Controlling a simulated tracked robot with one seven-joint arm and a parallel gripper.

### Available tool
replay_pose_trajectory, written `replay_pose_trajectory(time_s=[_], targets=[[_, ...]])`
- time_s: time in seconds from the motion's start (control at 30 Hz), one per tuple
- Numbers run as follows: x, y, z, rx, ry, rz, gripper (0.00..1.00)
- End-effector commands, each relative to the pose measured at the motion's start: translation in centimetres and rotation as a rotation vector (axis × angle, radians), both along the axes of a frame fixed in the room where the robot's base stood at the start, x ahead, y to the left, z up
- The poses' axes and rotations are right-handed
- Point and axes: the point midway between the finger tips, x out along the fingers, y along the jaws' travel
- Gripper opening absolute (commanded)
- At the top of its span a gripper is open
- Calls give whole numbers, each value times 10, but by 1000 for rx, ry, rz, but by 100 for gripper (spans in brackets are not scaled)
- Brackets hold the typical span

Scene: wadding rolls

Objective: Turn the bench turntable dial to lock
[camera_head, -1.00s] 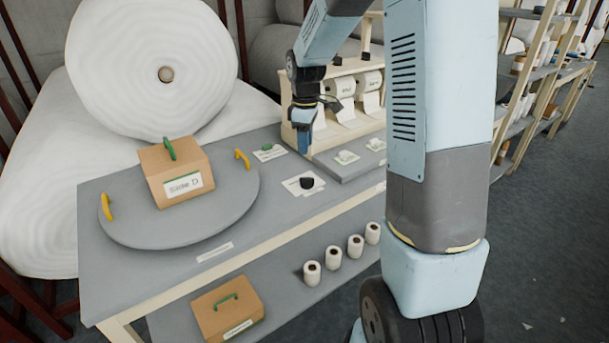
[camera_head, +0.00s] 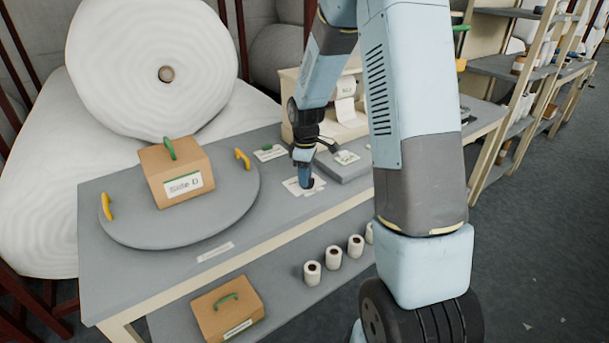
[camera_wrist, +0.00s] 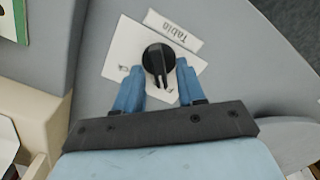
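The black dial (camera_wrist: 159,60) sits on a white card (camera_wrist: 118,50) on the grey bench, beside a label reading "Table" (camera_wrist: 172,30). Its narrow bar points down toward my palm in the wrist view. My gripper (camera_wrist: 159,74) is open, with one blue finger on each side of the dial. A gap seems to show beside each finger; contact is unclear. In the head view my gripper (camera_head: 304,182) is low over the card and mostly hides the dial. The round grey turntable (camera_head: 225,220) lies on the bench to the left.
A raised grey platform (camera_head: 345,168) and a cream roll rack (camera_head: 290,100) are close to my gripper. Small rolls (camera_head: 333,257) and another box (camera_head: 228,306) sit on the lower shelf.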

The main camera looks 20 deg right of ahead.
Motion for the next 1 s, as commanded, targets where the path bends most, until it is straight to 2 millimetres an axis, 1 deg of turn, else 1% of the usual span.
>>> replay_pose_trajectory(time_s=[0.1, 0.5, 0.67, 0.7, 0.8, 1.0], targets=[[0, 0, 0, 0, 0, 0, 39], [0, -1, 0, 0, 0, -1, 1], [0, -1, 0, 0, 0, -1, 0], [0, 6, 0, 0, 0, 3, 0], [0, 1, 0, 1, 1, -4, 0], [-1, -1, 0, 0, 2, -45, 0]])
